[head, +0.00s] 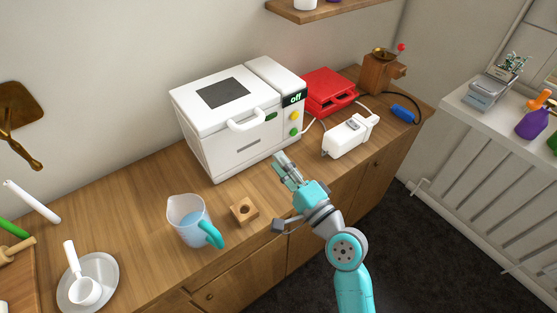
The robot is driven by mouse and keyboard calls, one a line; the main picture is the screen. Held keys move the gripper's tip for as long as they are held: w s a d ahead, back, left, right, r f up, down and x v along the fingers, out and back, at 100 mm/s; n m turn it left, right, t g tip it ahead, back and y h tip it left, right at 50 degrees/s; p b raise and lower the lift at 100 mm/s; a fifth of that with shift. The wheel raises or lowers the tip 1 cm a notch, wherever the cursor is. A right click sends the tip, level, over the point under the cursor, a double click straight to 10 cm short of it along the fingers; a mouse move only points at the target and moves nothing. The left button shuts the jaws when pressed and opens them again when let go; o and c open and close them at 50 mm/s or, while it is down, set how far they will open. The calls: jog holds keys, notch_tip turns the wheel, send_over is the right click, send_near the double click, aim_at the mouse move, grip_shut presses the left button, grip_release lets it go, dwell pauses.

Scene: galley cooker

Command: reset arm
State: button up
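My gripper (284,167) is at the end of my teal and grey arm, held over the front part of the wooden counter. It is in front of the white cooker (228,138) and apart from it. No object shows between its fingers, but they are small here and I cannot tell how far apart they are. The cooker's door is closed and its display (292,98) reads "off". My arm reaches up from the bottom right of the head view.
On the counter (142,180) stand a measuring jug (187,222) with bluish liquid, a small wooden block (244,210) with a hole, a white appliance (345,140), a red device (328,90) and a wooden grinder (378,75).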

dwell(0.4)
jog(key=s+d+f+n+h, duration=0.1)
jog(key=s+d+f+h, duration=0.35)
jog(key=s+f, duration=0.35)
jog(key=s+d+f+n+h, duration=0.1)
jog(key=s+d+f+h, duration=0.3)
jog(key=s+d+f, duration=0.4)
jog(key=s+d+r+n+g+h, duration=0.1)
jog(key=s+n, duration=0.3)
jog(key=s, duration=0.8)
jog(key=s+d+r+n+h, duration=0.1)
jog(key=s+n, duration=0.4)
jog(key=s, duration=0.7)
notch_tip(320, 180, up, 2)
jog(key=shift+s+d+r+g+h, duration=0.1)
jog(key=shift+s+d+g+h, duration=0.3)
jog(key=shift+d, duration=0.3)
